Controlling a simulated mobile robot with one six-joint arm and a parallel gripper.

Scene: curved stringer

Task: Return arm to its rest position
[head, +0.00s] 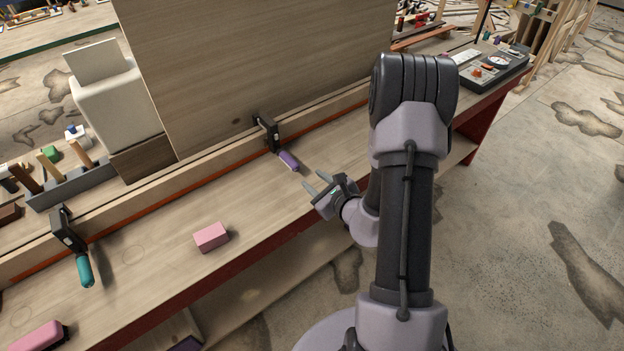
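My gripper (315,187) is at the end of my folded arm, above the front part of the wooden workbench (165,275). Its two fingers are spread apart with nothing between them. It is to the right of a clamp with a purple handle (289,161) and does not touch it. The arm's dark and grey links fill the right middle of the head view and hide part of the bench behind them.
A pink block (211,237) lies on the bench. A clamp with a teal handle (84,269) is at the left. A large wooden panel (255,65) stands behind. A control box (487,67) sits at the far right end. Floor at right is open.

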